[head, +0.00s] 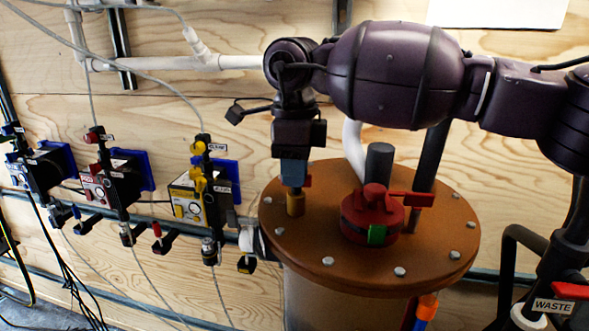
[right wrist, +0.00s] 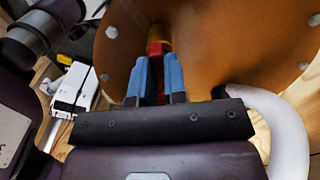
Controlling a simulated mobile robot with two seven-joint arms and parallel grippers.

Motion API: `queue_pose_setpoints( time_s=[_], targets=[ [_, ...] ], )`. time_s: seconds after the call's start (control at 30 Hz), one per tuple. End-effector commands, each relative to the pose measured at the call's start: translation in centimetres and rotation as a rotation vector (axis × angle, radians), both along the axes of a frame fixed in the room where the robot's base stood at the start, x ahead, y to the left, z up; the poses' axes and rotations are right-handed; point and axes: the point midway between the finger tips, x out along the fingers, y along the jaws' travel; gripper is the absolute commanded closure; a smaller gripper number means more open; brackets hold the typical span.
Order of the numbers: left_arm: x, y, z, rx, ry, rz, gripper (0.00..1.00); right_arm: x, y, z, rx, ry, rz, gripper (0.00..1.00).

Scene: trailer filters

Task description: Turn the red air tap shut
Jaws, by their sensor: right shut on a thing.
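The red air tap is a small red handle (head: 308,181) on a brass stem (head: 296,205) that stands on the left part of the brown round lid. My right gripper (head: 294,180) points down from above, its blue fingers shut on the red handle, with a bit of red sticking out to the right. In the right wrist view the red handle (right wrist: 155,52) shows between the two blue fingers (right wrist: 158,68), with the brass part just beyond. The fingers hide most of the handle, so its exact angle is unclear. My left gripper is not in view.
The brown lid (head: 330,262) has bolts round its rim. A red cap (head: 372,222) with a red lever and a green tag stands right of the tap, close to my gripper. Valve units line the wall at left. A WASTE valve (head: 553,306) is at lower right.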

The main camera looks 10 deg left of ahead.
Motion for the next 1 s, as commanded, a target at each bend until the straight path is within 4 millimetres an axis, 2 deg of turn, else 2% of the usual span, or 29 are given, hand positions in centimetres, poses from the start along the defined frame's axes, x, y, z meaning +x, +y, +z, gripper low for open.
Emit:
queue_pose_setpoints(
  time_s=[0.5,0.53,0.67,1.0],
  targets=[
    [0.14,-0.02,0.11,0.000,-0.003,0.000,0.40,0.05,-0.04,0.08,0.000,-0.001,-0.022,1.00],
    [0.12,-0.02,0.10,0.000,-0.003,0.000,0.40,0.06,-0.03,0.08,0.000,-0.001,-0.022,0.84],
    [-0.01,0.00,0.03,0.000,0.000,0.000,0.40,0.04,-0.03,0.07,0.000,-0.001,-0.021,0.64],
    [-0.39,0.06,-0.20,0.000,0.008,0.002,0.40,0.03,0.00,0.25,0.000,-0.001,-0.019,0.62]
  ],
)
